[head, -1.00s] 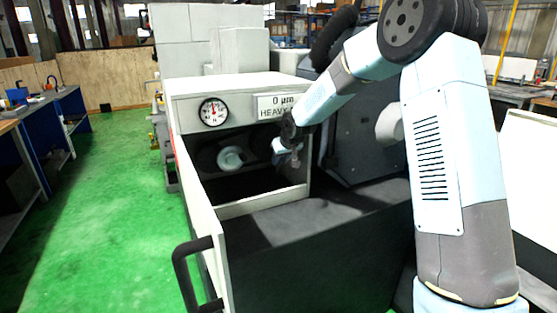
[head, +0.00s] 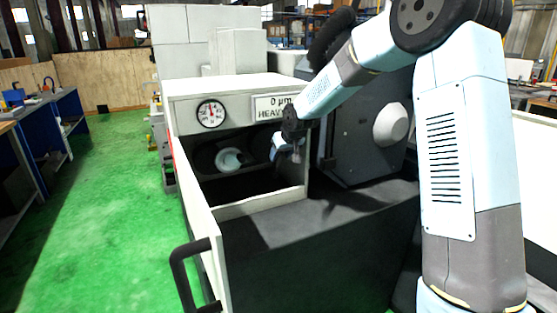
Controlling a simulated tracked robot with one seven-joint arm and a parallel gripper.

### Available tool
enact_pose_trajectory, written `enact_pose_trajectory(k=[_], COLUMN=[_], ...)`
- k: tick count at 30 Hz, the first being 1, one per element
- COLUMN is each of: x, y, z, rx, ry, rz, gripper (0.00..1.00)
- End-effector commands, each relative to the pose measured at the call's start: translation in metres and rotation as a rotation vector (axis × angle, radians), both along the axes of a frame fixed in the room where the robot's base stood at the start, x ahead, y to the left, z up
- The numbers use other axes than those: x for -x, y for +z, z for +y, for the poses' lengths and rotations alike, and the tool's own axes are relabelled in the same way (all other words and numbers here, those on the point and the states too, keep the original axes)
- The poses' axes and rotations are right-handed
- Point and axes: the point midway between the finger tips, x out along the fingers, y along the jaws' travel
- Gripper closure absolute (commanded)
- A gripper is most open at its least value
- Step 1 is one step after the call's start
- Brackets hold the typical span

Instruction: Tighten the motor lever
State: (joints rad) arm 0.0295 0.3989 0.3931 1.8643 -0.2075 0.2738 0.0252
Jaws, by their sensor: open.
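My gripper (head: 286,147) hangs at the end of my arm, at the right side of the grinder's open bay, below the display panel. It is small and dark in this view, and its fingers are hard to make out. It is open, and I see nothing held in it. I cannot make out the motor lever; it may be hidden behind my gripper or in the dark bay. A pale round part (head: 229,159) in a dark ring sits inside the bay, to the left of my gripper.
A black handle (head: 190,272) sticks out at front left. Green floor is clear at left.

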Motion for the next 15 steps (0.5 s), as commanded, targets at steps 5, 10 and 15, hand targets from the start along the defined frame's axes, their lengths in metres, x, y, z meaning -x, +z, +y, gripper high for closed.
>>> enact_pose_trajectory(k=[5,10,15], x=[0.018,0.035,0.047], y=[0.028,0.051,0.068], z=[-0.010,-0.017,-0.023], rx=[0.000,0.000,0.000], ry=[-0.002,-0.002,-0.002], rz=[-0.002,-0.001,0.000], gripper=[0.48,0.48,0.48])
